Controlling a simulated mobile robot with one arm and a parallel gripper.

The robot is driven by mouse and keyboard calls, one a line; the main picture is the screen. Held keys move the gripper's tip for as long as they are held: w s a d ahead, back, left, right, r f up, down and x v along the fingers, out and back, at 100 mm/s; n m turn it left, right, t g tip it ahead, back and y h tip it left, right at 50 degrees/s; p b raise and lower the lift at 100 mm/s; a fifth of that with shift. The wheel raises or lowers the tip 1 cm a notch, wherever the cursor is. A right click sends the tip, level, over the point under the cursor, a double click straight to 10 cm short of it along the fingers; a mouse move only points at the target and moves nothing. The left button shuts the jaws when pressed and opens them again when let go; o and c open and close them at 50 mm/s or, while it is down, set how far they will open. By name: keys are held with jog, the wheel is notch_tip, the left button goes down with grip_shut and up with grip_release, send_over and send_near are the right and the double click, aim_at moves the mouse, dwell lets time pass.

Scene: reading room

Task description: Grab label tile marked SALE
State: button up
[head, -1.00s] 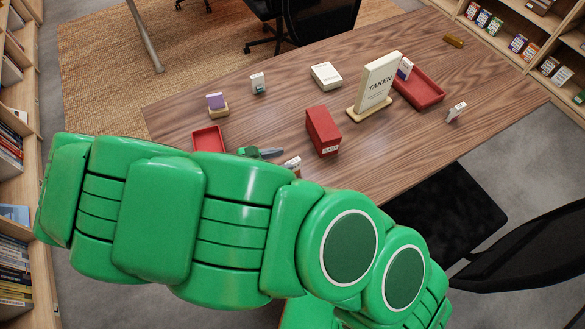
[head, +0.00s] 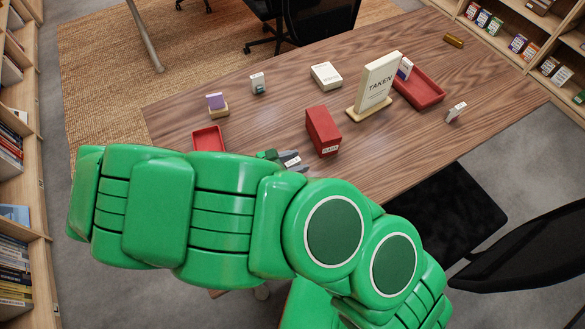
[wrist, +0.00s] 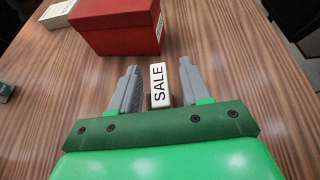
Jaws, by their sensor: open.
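The SALE label tile (wrist: 160,85) is a small white block with black lettering. In the wrist view it stands between the two grey fingers of my gripper (wrist: 158,82), with a visible gap on each side. The fingers are open, and no contact with the tile shows. In the head view the tile (head: 290,160) is a small white piece between the dark fingertips of my gripper (head: 291,161), left of the red box. My green arm hides part of the table in front of it.
A red box (wrist: 118,27) with a white label stands just beyond the tile. In the head view a sign reading TAKEN (head: 375,83), a red tray (head: 420,92), a smaller red tray (head: 208,139) and other small blocks stand on the wooden table (head: 270,95).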

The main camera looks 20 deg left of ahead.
jog(key=shift+w+d+f, duration=0.2)
jog(key=shift+w+d, duration=0.15)
jog(key=shift+w, duration=0.05)
grip_shut()
